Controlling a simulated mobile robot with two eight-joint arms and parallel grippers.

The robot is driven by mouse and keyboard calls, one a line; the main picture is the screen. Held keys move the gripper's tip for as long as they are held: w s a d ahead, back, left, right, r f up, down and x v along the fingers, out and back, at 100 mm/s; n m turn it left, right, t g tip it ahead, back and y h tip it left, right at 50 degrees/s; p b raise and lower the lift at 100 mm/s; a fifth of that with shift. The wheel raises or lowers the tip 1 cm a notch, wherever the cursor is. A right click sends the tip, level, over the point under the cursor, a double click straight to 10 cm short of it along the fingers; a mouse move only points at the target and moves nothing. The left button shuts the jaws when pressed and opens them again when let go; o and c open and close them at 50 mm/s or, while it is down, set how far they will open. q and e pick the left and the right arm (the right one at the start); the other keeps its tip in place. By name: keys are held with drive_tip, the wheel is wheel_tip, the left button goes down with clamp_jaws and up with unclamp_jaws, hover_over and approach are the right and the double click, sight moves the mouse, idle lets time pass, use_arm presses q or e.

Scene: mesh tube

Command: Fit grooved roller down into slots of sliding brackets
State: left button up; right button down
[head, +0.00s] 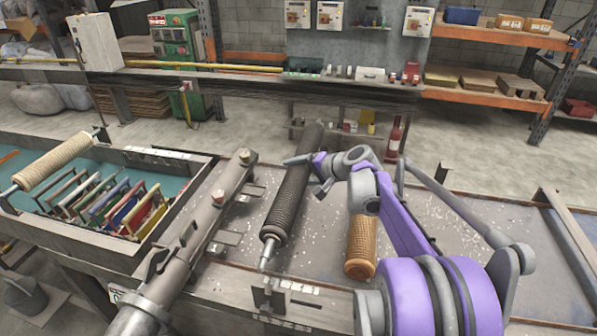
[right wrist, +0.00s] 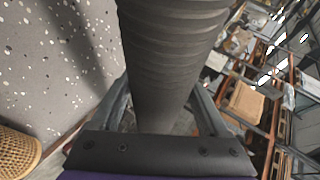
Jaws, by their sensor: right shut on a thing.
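The dark grooved roller (head: 287,205) slants across the middle of the head view, with its pale shaft tip at the near end. My right gripper (head: 312,174), on the purple arm, is shut on the roller toward its far end. In the right wrist view the roller (right wrist: 172,55) runs between the two fingers. A grey bracket (head: 266,297) stands at the bench's front edge, just below the near shaft tip; I cannot tell whether they touch. The far shaft end and any bracket under it are not clearly seen.
A tray (head: 75,248) of coloured frames and a cream roller (head: 55,160) are at left. The speckled bench right of the arm is mostly clear.

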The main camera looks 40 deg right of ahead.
drive_tip(key=shift+s+f+b, duration=0.1)
drive_tip(key=shift+f+b, duration=0.65)
drive_tip(key=shift+f, duration=1.1)
use_arm(q)
drive_tip(key=s+f+b, duration=0.3)
drive_tip(key=f, duration=0.4)
drive_tip(key=shift+s+f+g+b, duration=0.15)
drive_tip(key=shift+f+g+b, duration=0.15)
drive_tip(key=shift+b, duration=0.05)
use_arm(e)
drive_tip(key=shift+f, duration=3.8)
unclamp_jaws()
drive_tip(key=shift+f, duration=0.1)
use_arm(q)
drive_tip(key=shift+f, duration=0.1)
use_arm(e)
drive_tip(key=v, duration=1.1)
use_arm(q)
drive_tip(key=shift+s, duration=0.1)
